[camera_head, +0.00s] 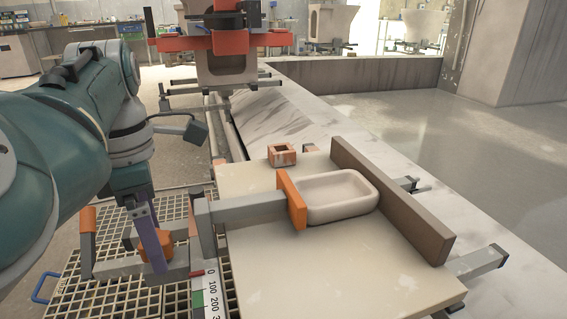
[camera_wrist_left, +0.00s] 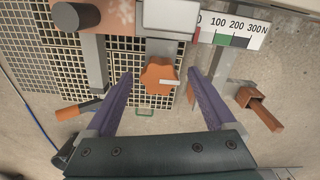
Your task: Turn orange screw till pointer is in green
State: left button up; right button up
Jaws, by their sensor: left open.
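The orange screw (camera_wrist_left: 160,77) is a lobed knob with a pale mark, seen between the two purple fingers of my left gripper (camera_wrist_left: 160,74) in the left wrist view. The fingers are open, one on each side, with visible gaps to the knob. In the head view the orange screw (camera_head: 158,242) is partly hidden behind my left gripper (camera_head: 150,240). The force scale (camera_wrist_left: 232,30) reads 0 to 300 N and has a green band (camera_wrist_left: 222,40). A small red pointer (camera_head: 203,272) is near the scale's 0 end, outside the green. My right gripper is not in view.
A pale basin (camera_head: 340,192) lies between an orange pad (camera_head: 292,204) and a brown fence (camera_head: 390,205) on a cream board (camera_head: 300,280). An orange-tipped lever (camera_head: 88,228) stands left of the screw. A small hollow brick-coloured block (camera_head: 282,154) sits at the board's back edge.

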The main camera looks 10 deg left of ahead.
pick_arm(q)
jog(key=shift+c, duration=0.4)
jog(key=c, duration=1.3)
jog(key=shift+r+m+p, duration=0.25)
jog(key=shift+m+p, duration=0.35)
jog(key=shift+p, duration=0.45)
jog(key=m+p, duration=0.3)
jog(key=p, duration=0.1)
jog(key=shift+r, duration=0.1)
jog(key=shift+m+p, duration=0.6)
jog(key=shift+m, duration=0.4)
jog(key=m+p, duration=0.1)
jog(key=m, duration=0.1)
jog(key=shift+m, duration=0.4)
jog(key=m, duration=0.1)
jog(key=m+p, duration=0.1)
jog(key=shift+f+m, duration=0.2)
jog(key=shift+m, duration=0.1)
jog(key=shift+f+m+p, duration=0.1)
jog(key=shift+m+p, duration=0.65)
jog(key=shift+m, duration=1.85)
